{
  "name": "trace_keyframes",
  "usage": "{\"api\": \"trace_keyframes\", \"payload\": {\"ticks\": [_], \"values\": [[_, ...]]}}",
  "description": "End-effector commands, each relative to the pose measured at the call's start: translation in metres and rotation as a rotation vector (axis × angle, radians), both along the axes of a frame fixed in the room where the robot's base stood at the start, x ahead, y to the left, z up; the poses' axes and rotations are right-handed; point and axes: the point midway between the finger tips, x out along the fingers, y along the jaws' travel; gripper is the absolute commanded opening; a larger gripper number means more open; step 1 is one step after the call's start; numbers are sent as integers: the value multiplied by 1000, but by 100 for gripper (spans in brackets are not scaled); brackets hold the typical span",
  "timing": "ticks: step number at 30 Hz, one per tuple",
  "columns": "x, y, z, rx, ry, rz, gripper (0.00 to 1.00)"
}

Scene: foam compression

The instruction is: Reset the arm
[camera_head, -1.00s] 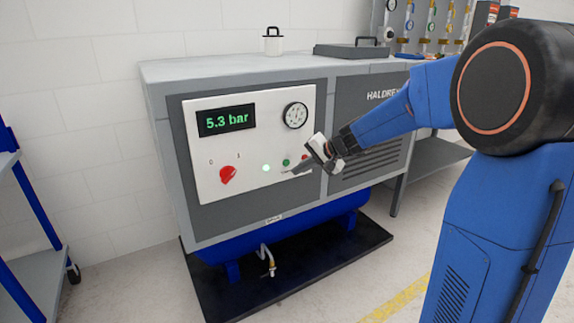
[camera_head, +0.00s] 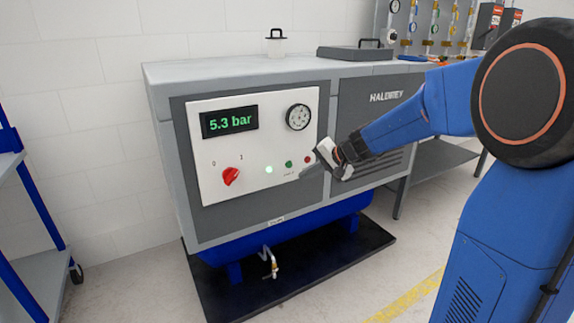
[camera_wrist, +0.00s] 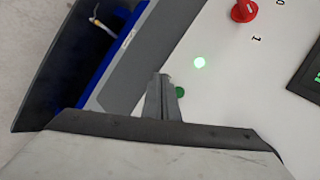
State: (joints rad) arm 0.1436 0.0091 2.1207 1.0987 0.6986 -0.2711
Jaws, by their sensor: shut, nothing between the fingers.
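My gripper (camera_head: 309,172) is in front of the right side of the compressor's white control panel (camera_head: 249,189). It is shut and empty; its closed fingers (camera_wrist: 161,97) also show in the wrist view. Whether the tips touch the panel I cannot tell. The panel has a display (camera_head: 229,122) reading 5.3 bar, a round gauge (camera_head: 298,117), a red rotary switch (camera_head: 231,176) and a lit green lamp (camera_head: 269,169). A darker green button (camera_head: 289,164) sits right of the lamp. A red button (camera_head: 307,160) sits just above the fingertips.
The grey compressor (camera_head: 240,72) stands on a black base mat (camera_head: 345,262) above its blue tank (camera_head: 290,232). A blue-framed cart (camera_head: 40,190) is at the left. A workbench (camera_head: 440,158) stands behind at the right. The floor in front is clear.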

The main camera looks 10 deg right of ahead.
Motion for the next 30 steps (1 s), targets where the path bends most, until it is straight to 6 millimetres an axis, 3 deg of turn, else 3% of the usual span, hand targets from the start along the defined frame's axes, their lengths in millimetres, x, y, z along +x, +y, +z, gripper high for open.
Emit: {"api": "trace_keyframes", "payload": {"ticks": [5, 8, 19, 30], "values": [[-21, 5, 7, -30, -4, 33, 0], [-50, 11, 12, -75, -3, 78, 0], [-182, 19, 19, -303, 10, 258, 0], [-302, -4, 4, -560, 31, 379, 0]]}}
